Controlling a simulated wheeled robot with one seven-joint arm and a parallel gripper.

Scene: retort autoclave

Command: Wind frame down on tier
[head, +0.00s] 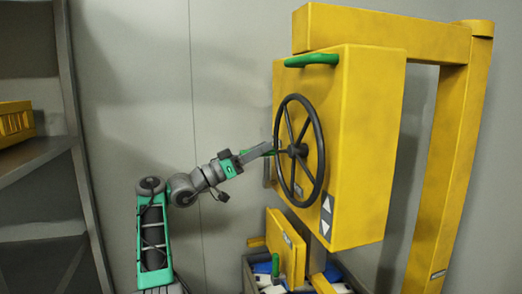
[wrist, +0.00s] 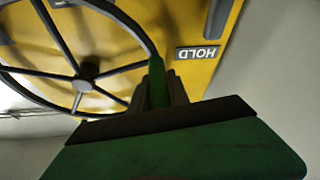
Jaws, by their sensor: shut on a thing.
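A black spoked handwheel (head: 299,150) sits on the face of a large yellow box (head: 365,150); the wheel also fills the upper left of the wrist view (wrist: 84,70). My gripper (head: 266,150) is at the wheel's left side in the head view. In the wrist view its fingers (wrist: 159,88) are shut on a green handle (wrist: 157,72) at the wheel's rim. Below the box, a yellow plate (head: 286,246) stands over a dark-rimmed crate (head: 248,272) holding white and blue items. I cannot tell whether the plate touches them.
A yellow post and beam (head: 455,130) carry the box. Grey shelving (head: 70,150) stands left.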

